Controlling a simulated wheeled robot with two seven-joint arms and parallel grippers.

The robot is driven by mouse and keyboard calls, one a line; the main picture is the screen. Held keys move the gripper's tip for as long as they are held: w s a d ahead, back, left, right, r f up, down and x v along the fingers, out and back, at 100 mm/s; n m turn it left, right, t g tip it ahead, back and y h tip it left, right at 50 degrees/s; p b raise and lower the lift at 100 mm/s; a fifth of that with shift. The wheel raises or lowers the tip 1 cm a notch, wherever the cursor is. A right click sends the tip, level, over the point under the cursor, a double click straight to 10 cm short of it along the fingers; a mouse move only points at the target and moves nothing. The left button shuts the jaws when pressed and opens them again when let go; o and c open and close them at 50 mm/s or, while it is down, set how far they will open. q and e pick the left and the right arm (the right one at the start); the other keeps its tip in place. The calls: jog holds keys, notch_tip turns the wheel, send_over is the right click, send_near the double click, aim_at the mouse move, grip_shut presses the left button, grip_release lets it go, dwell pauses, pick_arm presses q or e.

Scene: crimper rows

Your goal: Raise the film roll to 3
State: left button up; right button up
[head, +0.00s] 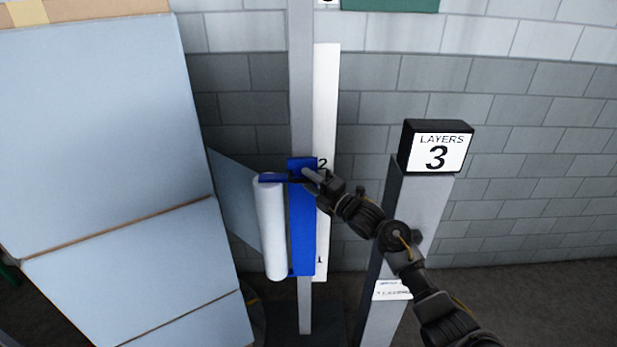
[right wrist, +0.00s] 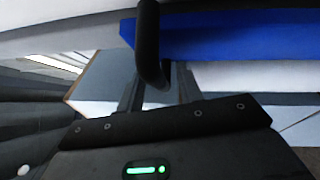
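The white film roll (head: 271,232) stands upright on the left side of a blue carriage (head: 302,225) on a grey mast (head: 300,80). A white scale (head: 326,90) behind the mast shows 1 near the carriage's foot and 2 near its top; the carriage top is about level with the 2. A sign (head: 437,153) reads "LAYERS 3". My right gripper (head: 314,180) is at the carriage's upper part. In the right wrist view a black handle (right wrist: 149,40) runs down between its fingers (right wrist: 160,88), which appear closed around it. The blue carriage (right wrist: 230,35) is beyond. My left gripper is out of view.
A large stack of pale blue boxes (head: 95,130) fills the left side, close to the roll. The sign's grey post (head: 385,310) stands right of the mast, beside my right arm. A grey block wall (head: 500,90) is behind.

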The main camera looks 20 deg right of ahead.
jog(key=shift+w+a, duration=0.2)
jog(key=shift+w, duration=0.05)
grip_shut()
